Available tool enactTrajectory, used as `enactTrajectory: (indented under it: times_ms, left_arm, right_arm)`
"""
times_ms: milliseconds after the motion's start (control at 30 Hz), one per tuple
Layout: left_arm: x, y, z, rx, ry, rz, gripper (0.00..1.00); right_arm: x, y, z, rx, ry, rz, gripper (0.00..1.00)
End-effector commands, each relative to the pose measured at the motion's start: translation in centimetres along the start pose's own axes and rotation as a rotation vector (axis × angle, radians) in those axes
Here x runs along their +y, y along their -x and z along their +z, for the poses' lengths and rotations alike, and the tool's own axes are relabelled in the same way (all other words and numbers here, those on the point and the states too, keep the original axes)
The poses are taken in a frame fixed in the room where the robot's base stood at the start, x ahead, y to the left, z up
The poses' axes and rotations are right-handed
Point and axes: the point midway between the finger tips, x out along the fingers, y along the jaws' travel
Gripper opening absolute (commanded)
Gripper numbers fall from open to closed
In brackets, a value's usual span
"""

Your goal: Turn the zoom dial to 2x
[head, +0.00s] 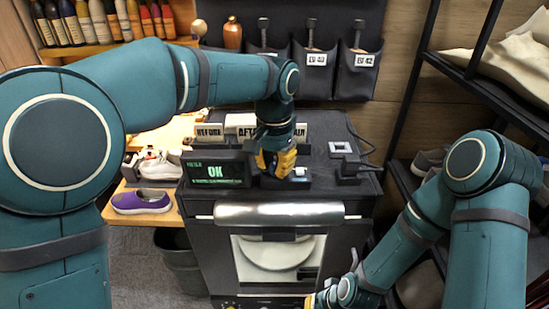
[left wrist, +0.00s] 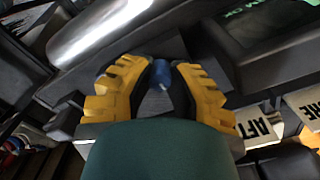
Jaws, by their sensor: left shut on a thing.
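My left gripper (head: 276,163) has yellow fingers and points down at a small dark box (head: 286,182) on top of the black machine. In the left wrist view, a blue knob (left wrist: 160,74), which looks like the zoom dial, sits between the two yellow fingertips, and the gripper is shut on it. A white pointer mark shows on the knob. The scale around it is too small to read, and the fingers hide the dial in the head view. My right gripper (head: 325,298) is low at the bottom edge, partly cut off, away from the dial.
A black display (head: 218,170) reading "OK" in green stands left of the dial box. A small framed plate (head: 341,148) and a cabled black box (head: 352,172) are to the right. A purple sneaker (head: 141,202) lies on the left bench.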

Motion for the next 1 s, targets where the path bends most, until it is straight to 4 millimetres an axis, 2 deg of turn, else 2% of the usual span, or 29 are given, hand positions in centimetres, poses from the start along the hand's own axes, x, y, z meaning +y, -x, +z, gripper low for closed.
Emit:
enactTrajectory:
  times_ms: [300, 833, 867, 933, 1000]
  left_arm:
    - [-0.03, 0.04, -0.01, 0.0, -0.122, -0.001, 0.0]
    - [0.02, -0.03, -0.02, 0.0, -0.145, 0.0, 0.0]
    - [0.02, -0.03, -0.02, 0.0, -0.144, 0.0, 0.26]
    - [0.01, -0.03, -0.02, 0.0, -0.144, 0.0, 0.51]
    - [0.01, -0.03, -0.01, 0.0, -0.144, 0.0, 0.52]
  right_arm:
    - [-0.34, 0.79, -0.14, -0.001, 0.002, -0.001, 0.0]
    - [-0.37, 0.86, -0.15, -0.001, 0.002, -0.001, 0.0]
    - [-0.37, 0.86, -0.15, -0.001, 0.002, -0.001, 0.0]
    - [-0.37, 0.86, -0.15, -0.001, 0.002, -0.001, 0.0]
    - [-0.37, 0.86, -0.15, -0.001, 0.002, -0.001, 0.0]
